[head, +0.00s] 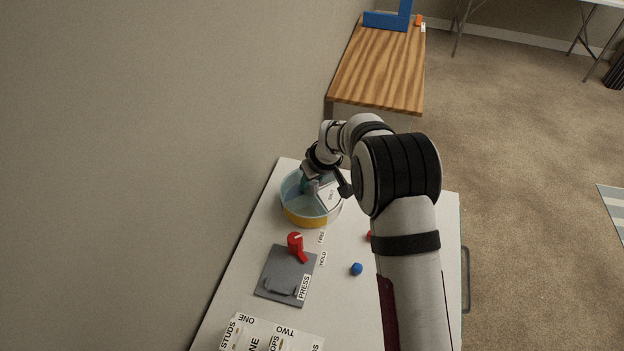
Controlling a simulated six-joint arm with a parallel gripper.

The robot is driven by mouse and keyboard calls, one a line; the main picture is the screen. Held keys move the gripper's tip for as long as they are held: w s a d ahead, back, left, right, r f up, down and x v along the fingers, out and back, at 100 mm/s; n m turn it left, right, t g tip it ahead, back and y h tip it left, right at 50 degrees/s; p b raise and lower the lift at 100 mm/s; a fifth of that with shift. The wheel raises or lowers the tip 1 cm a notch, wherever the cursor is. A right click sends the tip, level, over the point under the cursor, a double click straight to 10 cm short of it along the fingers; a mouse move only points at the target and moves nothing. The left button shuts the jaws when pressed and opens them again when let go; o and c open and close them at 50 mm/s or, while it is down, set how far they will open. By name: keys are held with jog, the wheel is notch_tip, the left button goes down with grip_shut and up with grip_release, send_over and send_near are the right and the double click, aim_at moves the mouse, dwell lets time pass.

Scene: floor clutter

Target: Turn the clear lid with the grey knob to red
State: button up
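A round container with a clear lid (296,203) stands at the far left part of the white table. Pale blue shows through the lid, and an orange-yellow section shows at its near side. A small white label with unclear print is at its right side. My gripper (318,186) is down at the lid, over its middle. The grey knob is hidden or cannot be told apart from my gripper. I cannot see whether the fingers are open or shut, or whether they touch the knob. No red section shows in the container from here.
On the white table (337,285) are a grey plate (277,278) with a red lever (295,243), a blue ball (356,269), a partly hidden red thing (369,235) and a labelled board (262,333). A wall rises close on the left. A wooden table (380,70) stands beyond.

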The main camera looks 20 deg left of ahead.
grip_shut()
dwell(1.0)
